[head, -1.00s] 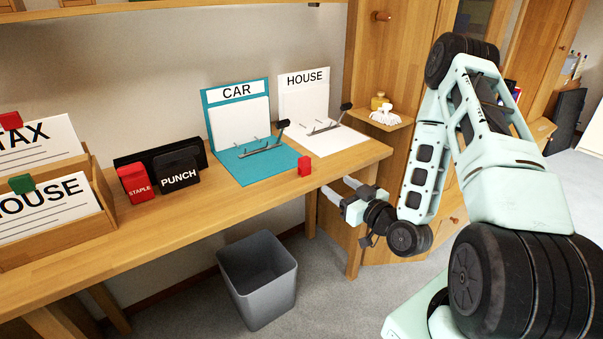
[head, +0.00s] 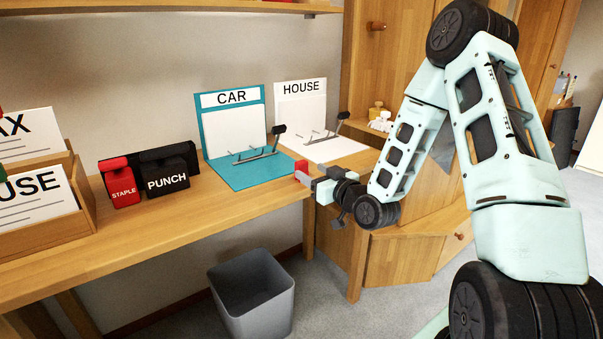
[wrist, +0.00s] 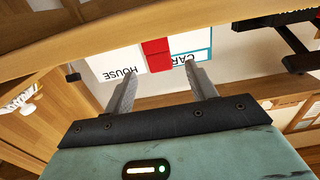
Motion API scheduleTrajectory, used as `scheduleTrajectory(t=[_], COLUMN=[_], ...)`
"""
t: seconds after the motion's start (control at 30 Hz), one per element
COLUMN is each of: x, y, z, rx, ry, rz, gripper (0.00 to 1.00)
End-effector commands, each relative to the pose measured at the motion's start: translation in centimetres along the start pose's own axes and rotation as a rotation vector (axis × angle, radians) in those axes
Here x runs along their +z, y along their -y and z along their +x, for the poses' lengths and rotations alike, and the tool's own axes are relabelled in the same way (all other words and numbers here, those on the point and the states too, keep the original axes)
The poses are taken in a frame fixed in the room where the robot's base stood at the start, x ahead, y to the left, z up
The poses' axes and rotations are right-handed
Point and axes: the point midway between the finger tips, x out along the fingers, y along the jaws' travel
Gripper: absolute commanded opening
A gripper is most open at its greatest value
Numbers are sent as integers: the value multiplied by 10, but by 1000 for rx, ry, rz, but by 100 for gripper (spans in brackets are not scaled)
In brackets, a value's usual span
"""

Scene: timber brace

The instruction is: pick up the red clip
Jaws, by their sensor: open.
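The red clip (head: 301,168) stands on the desk near its front edge, in front of the two boards. In the wrist view the red clip (wrist: 157,52) appears beyond the fingertips and in line with the gap between them. My gripper (head: 308,178) is open and empty at the desk's front edge, close to the clip. In the head view its fingers overlap the clip's lower part. The wrist view shows my gripper (wrist: 158,76) with its two fingers apart; contact with the clip cannot be told.
The blue CAR board (head: 245,175) and white HOUSE board (head: 333,150) stand behind the clip. The red STAPLE box (head: 121,185) and black PUNCH box (head: 166,177) stand left on the desk (head: 215,212). A grey bin (head: 250,290) is on the floor below.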

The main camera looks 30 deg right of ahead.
Motion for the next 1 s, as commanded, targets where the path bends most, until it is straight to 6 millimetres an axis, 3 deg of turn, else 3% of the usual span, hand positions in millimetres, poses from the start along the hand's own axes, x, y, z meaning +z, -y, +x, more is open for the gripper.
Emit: scheduleTrajectory(t=[0.17,0.5,0.77,0.93,1.0], x=[1,2,2,2,2], y=[0,0,0,0,0], z=[11,54,58,58,58], rx=[0,-1,0,0,0], ry=[0,0,1,1,1], rz=[0,0,0,0,0], gripper=[56,56,56,15,9])
